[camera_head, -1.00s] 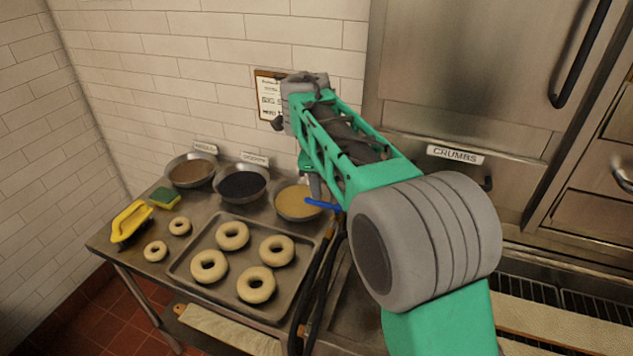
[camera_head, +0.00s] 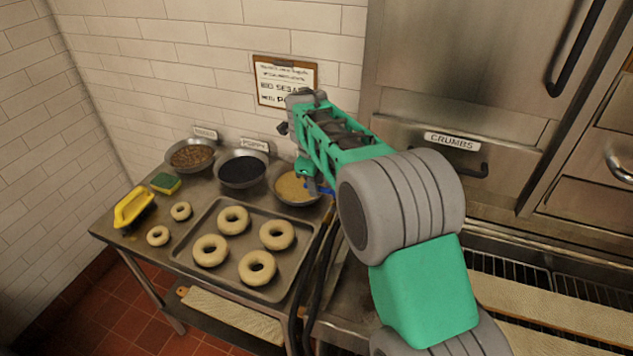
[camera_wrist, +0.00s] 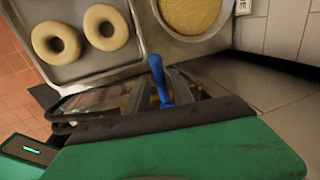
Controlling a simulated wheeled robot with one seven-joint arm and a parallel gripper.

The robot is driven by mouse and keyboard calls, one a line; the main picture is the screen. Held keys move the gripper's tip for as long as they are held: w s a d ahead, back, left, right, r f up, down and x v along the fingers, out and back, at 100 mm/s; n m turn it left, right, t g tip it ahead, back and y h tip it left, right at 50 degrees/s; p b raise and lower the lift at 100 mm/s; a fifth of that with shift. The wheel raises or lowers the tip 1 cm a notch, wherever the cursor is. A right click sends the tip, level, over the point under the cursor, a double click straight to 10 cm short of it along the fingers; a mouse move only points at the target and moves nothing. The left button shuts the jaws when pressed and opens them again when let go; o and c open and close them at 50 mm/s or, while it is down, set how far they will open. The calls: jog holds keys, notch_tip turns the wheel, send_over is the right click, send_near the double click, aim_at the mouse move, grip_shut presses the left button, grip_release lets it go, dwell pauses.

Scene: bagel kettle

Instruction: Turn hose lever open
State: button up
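The blue hose lever (camera_wrist: 158,78) stands up in the middle of the wrist view, just beyond the dark edge of my gripper's body. In the head view only a small blue part of it (camera_head: 326,191) shows beside my gripper. My gripper (camera_wrist: 156,94) points down at the right of the steel table, by the yellow seed bowl. Its fingers look apart, with the lever between or just beyond them; I cannot tell whether they touch it. In the head view my gripper's fingertips are mostly hidden. Black hoses (camera_head: 317,272) hang below, at the table's right edge.
The yellow seed bowl (camera_head: 294,187) is close beside my gripper. A yellow-handled tool (camera_head: 131,207) and a sponge (camera_head: 166,183) sit at left. The crumbs drawer (camera_head: 450,155) is at right.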

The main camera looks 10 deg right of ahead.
grip_shut()
dwell(1.1)
